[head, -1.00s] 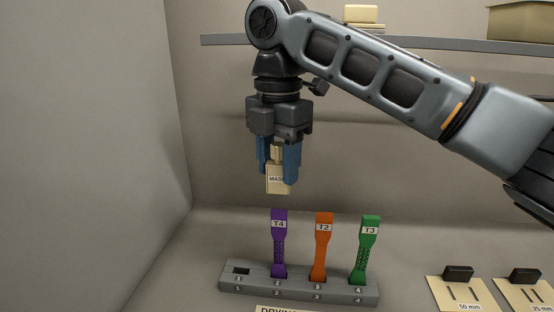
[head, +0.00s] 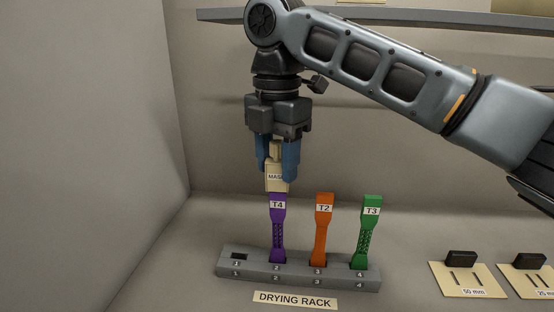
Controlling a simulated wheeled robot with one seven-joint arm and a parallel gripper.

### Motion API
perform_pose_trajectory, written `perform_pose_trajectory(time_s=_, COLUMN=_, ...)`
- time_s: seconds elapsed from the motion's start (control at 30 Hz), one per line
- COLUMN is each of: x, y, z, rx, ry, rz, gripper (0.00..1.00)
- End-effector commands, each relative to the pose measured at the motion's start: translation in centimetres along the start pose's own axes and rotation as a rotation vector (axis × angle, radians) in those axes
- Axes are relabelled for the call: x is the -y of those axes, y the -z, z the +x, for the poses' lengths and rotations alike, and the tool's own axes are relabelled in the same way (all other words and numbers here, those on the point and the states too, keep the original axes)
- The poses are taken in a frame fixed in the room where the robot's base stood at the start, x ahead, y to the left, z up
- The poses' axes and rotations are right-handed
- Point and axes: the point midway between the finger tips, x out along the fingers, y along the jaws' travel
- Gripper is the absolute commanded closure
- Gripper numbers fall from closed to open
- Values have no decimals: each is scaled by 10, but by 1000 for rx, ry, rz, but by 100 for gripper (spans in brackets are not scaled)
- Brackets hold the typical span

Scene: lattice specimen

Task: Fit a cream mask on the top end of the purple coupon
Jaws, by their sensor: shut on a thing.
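My gripper (head: 278,160) is shut on a cream mask (head: 275,183) with a partly hidden "MAS" label. The mask hangs upright below the blue fingers. The purple coupon (head: 278,226), labelled T4, stands upright in slot 2 of the drying rack (head: 325,278). The mask is directly above the coupon, and its lower edge meets the coupon's top end in the picture. I cannot tell whether the coupon's tip is inside the mask or just behind or below it.
An orange coupon T2 (head: 323,230) and a green coupon T3 (head: 370,232) stand to the right in slots 3 and 4. Slot 1 (head: 239,256) is empty. Two cream plates with black blocks, marked 50 mm (head: 468,279) and 25 mm (head: 528,281), lie at the right. A shelf (head: 215,15) runs behind.

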Motion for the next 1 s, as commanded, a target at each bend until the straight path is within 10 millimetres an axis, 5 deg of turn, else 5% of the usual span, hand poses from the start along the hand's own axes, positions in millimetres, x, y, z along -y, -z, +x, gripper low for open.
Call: perform_pose_trajectory(time_s=1.0, x=0, y=-1, z=1, rx=-1, ry=0, rz=33, gripper=81)
